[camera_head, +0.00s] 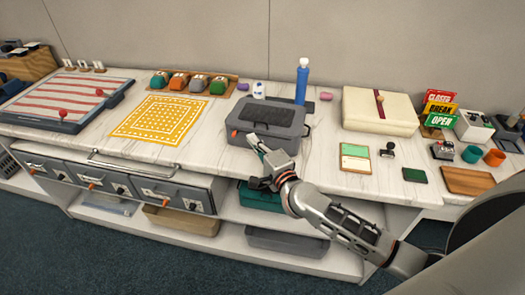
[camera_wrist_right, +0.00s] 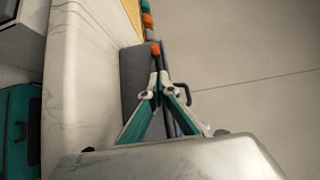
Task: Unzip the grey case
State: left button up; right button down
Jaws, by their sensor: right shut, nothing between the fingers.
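The grey case (camera_head: 286,117) lies closed on the white marbled counter, with a black panel and handle on top. An orange-red pull (camera_head: 235,133) shows at its front left corner. My right gripper (camera_head: 253,140) is at the front face of the case, just right of the pull. In the right wrist view the right gripper's fingertips (camera_wrist_right: 160,79) are together and empty, in front of the case (camera_wrist_right: 132,66). The orange pull (camera_wrist_right: 155,48) shows just beyond the tips. I cannot tell whether they touch the case. My left gripper is not in view.
A blue bottle (camera_head: 302,82) stands behind the case. A cream box (camera_head: 378,112) is to the right and a yellow patterned mat (camera_head: 160,119) to the left. Drawers (camera_head: 125,184) with orange-tipped handles are below the counter. A teal case (camera_head: 262,197) sits on the shelf below.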

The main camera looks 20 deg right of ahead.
aim_at(234, 137)
jog(key=shift+w+a, duration=0.45)
jog(key=shift+a, duration=0.3)
jog(key=shift+w+a, duration=0.45)
jog(key=shift+a, duration=0.25)
jog(key=shift+w+a+r+p, duration=0.1)
jog(key=shift+w+a+p, duration=0.3)
jog(key=shift+w+a, duration=0.45)
jog(key=shift+a, duration=0.25)
